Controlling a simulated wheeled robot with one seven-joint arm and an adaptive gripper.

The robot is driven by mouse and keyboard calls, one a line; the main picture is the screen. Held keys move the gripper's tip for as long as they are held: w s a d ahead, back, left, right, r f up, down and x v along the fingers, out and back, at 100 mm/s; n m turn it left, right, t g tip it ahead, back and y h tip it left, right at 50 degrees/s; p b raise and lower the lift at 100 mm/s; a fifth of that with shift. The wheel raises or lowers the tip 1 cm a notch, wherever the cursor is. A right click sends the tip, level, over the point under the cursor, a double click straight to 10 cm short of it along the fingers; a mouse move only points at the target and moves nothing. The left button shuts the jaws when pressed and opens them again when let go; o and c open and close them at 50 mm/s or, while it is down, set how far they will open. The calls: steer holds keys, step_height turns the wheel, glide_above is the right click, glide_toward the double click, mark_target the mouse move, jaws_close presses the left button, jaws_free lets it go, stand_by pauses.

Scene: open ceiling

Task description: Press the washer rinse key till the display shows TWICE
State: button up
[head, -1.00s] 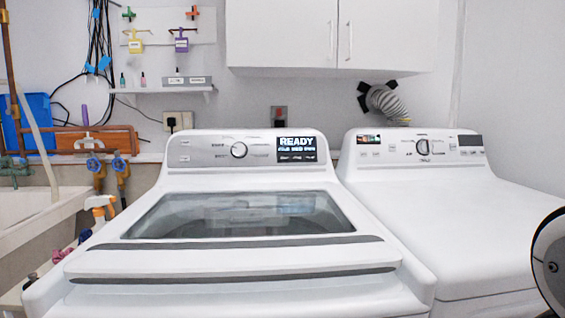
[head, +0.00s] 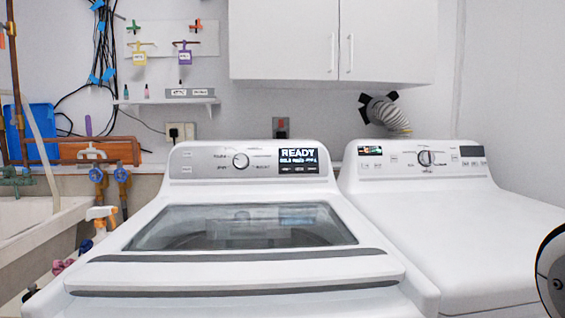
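The washer (head: 240,272) is the white top-loading machine in the middle of the head view, with its glass lid shut. My gripper is not in view.
A white dryer (head: 450,215) stands close on the right. A white cupboard (head: 330,40) hangs above. A dark round part sits at the right edge.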

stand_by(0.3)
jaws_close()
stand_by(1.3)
